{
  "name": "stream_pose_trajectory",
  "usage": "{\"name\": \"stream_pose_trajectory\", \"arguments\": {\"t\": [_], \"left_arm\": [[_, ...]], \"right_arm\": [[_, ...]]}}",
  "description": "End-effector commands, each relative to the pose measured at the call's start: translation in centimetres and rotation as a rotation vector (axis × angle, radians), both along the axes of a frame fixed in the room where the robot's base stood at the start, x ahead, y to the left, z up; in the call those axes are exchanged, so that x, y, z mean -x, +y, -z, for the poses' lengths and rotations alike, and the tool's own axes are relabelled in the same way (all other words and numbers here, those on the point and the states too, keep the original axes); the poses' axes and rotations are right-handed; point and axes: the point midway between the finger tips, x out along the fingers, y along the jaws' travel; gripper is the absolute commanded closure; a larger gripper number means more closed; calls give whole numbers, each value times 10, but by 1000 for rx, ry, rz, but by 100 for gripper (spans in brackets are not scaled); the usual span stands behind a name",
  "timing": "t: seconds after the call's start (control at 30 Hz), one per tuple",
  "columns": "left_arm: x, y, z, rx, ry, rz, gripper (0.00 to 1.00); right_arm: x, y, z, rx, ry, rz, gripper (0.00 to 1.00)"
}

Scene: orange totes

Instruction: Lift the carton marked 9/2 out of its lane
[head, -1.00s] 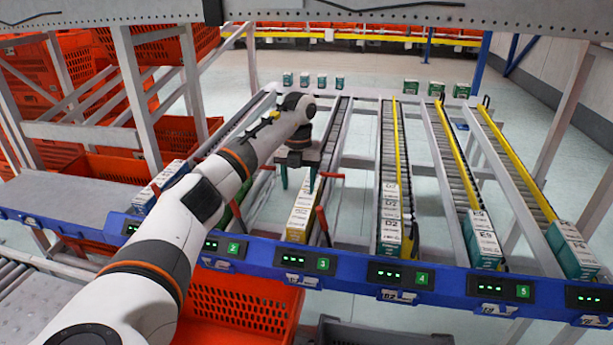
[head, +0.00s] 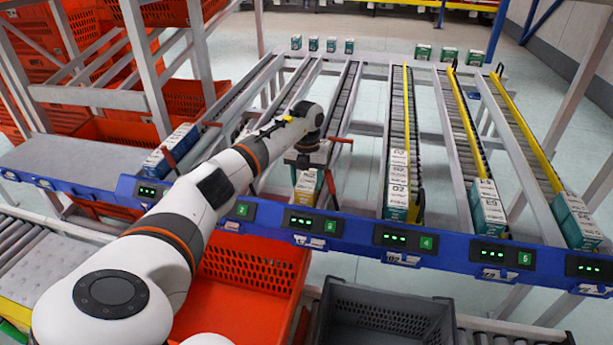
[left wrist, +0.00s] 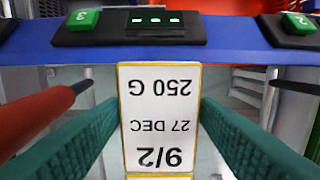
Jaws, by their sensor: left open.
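The carton marked 9/2 (left wrist: 160,115) is white with yellow edges, its label upside down in the left wrist view. It stands at the front end of its lane, and in the head view its yellow and white body (head: 306,190) shows partly below my left gripper (head: 308,174). My left gripper (left wrist: 160,108) is open, with one green finger on each side of the carton. A narrow gap shows between each finger and the carton. The carton's lower part is hidden. My right gripper is in neither view.
A blue front rail (head: 345,228) with lit displays crosses the lane ends. Red levers (head: 330,190) stand close beside the carton. Other cartons (head: 397,185) sit in lanes to the right. An orange tote (head: 245,265) and a grey tote (head: 385,310) stand below the rail.

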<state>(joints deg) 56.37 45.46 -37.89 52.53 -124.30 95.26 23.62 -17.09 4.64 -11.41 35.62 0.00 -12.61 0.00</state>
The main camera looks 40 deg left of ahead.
Motion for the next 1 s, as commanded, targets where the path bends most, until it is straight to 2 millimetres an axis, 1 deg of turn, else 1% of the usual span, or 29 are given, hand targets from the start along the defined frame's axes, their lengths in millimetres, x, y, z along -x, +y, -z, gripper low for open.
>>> {"name": "stream_pose_trajectory", "arguments": {"t": [0.03,0.2,0.23,0.27,0.37,0.47,0.9,1.0], "left_arm": [[0,0,0,0,0,0,45],[0,0,0,0,1,0,72],[0,0,0,0,1,0,77],[0,0,0,0,1,0,80],[0,0,-4,0,0,0,80],[0,0,-17,0,-1,0,80],[0,0,-106,0,-1,1,80],[0,0,-118,-1,0,1,80]], "right_arm": [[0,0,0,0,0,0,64],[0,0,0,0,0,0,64],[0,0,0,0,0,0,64],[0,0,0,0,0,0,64],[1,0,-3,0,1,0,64],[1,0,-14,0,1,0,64],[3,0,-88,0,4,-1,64],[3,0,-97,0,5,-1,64]]}}
